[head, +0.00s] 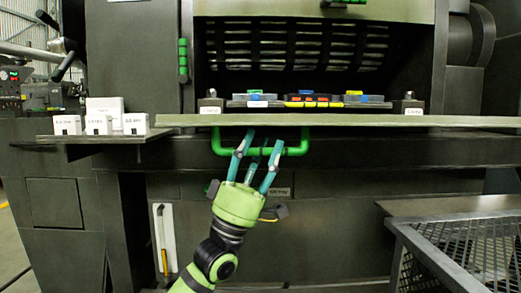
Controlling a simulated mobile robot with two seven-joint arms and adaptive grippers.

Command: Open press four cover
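The dark press (330,240) fills the middle of the head view. A green U-shaped handle (296,152) hangs just under a long pale ledge or panel edge (400,121) on its front. I cannot tell whether this edge belongs to the cover. Above it the press is open, showing a slotted dark interior (295,45). My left gripper (256,145) is at the handle, its teal fingers spread and pointing up, overlapping the handle's left and middle part. I cannot tell whether the fingers touch the bar. My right gripper is not in view.
Coloured blocks (306,101) sit behind the ledge. Small white labelled boxes (98,124) stand on a side shelf (85,138) at left. Another green handle (183,60) is on the upper left panel. A mesh-sided metal table (455,206) stands at lower right.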

